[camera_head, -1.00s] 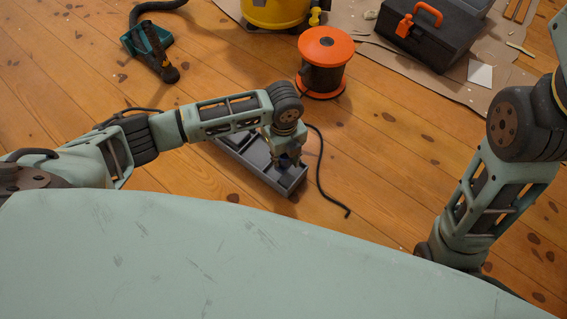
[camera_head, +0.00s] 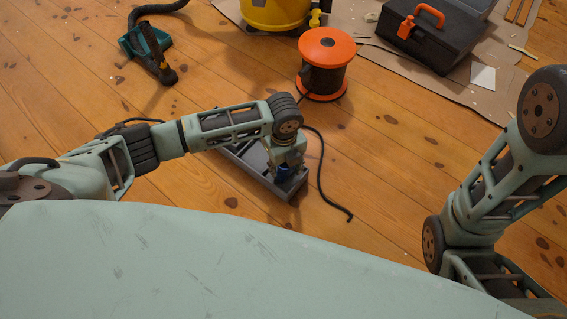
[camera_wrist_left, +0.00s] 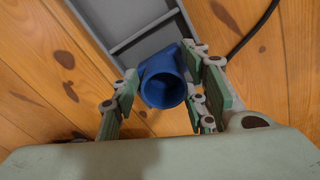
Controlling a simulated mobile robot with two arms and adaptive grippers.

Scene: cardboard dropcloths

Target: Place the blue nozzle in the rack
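The blue nozzle (camera_wrist_left: 163,80), a short tube with its round opening toward the camera, sits between the fingertips of my left gripper (camera_wrist_left: 162,72) in the left wrist view. The fingers press close on both its sides. In the head view the nozzle (camera_head: 284,174) shows as a small blue patch below my left gripper (camera_head: 287,168), at the near right end of the grey rack (camera_head: 297,188). The rack, a long divided tray on the floor, also shows in the left wrist view (camera_wrist_left: 125,22). Whether the nozzle touches the rack's bottom is hidden. My right gripper is out of view.
A black cable (camera_head: 321,170) lies right of the rack. An orange-and-black reel (camera_head: 325,65) stands behind it. A black toolbox (camera_head: 430,35) and yellow container (camera_head: 274,12) are on cardboard farther back. A teal tool (camera_head: 150,50) lies upper left. Floor left of the rack is clear.

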